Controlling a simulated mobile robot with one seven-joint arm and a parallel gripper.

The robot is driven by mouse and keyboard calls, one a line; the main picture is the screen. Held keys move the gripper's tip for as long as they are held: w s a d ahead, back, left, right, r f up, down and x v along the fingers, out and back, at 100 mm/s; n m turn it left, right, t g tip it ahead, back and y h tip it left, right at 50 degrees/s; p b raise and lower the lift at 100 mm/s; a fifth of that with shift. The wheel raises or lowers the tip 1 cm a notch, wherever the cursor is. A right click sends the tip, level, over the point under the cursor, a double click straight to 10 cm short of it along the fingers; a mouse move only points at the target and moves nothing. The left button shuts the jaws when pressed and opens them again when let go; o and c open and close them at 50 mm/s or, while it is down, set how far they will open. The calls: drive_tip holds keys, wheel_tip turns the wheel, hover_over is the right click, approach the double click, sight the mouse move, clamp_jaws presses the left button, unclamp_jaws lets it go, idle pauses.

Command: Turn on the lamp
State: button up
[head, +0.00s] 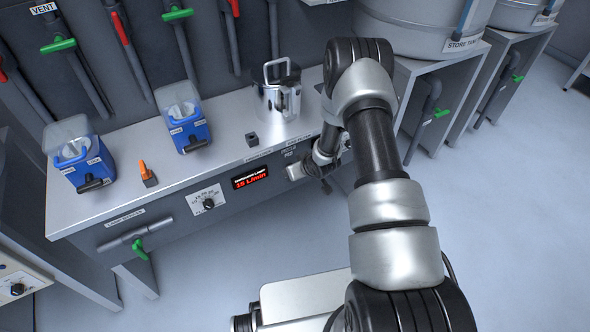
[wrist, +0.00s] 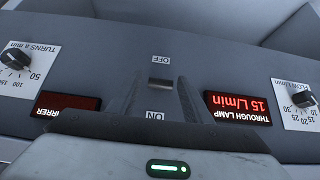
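In the wrist view, which is upside down, a small switch (wrist: 160,85) marked OFF and ON sits on the grey panel front between two red displays. My gripper (wrist: 161,88) faces the panel; its two fingers stand apart on either side of the switch, with a gap between them. Whether the fingers touch the panel I cannot tell. In the head view my gripper (head: 296,171) is at the front of the bench, right of the red display; the switch is hidden there. A display reading THROUGH LAMP 15 L/min (wrist: 238,107) is beside the switch. No lit lamp is identifiable.
The bench (head: 225,165) carries two blue units (head: 84,163) (head: 186,126), an orange lever (head: 147,173), a dark block (head: 251,139) and a metal vessel (head: 278,97). Dials (wrist: 15,58) (wrist: 303,98) flank the displays. A green-handled pipe (head: 135,238) juts from the front. Floor before the bench is clear.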

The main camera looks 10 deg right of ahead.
drive_tip(key=p+v, duration=0.3)
drive_tip(key=v, duration=1.4)
drive_tip(key=shift+s, duration=0.15)
drive_tip(key=shift+r, duration=0.15)
drive_tip(key=s+d+r+m+h, duration=0.1)
drive_tip(key=d+r+h, duration=0.1)
drive_tip(key=r, duration=0.9)
drive_tip(key=s+d+r+h, duration=0.1)
drive_tip(key=r, duration=1)
drive_tip(key=s+a+r+m+g, duration=0.1)
drive_tip(key=s+a+r, duration=0.2)
drive_tip(key=s+r, duration=0.65)
drive_tip(key=s+a+r+m+g, duration=0.1)
drive_tip(key=s+a+r+m, duration=0.15)
drive_tip(key=s+r, duration=0.65)
drive_tip(key=w+r+p+v, duration=0.1)
drive_tip(key=p+v, duration=1.1)
drive_tip(key=p, duration=0.3)
drive_tip(key=shift+w+n+y, duration=0.25)
drive_tip(key=shift+n+y, duration=0.05)
drive_tip(key=shift+n, duration=0.15)
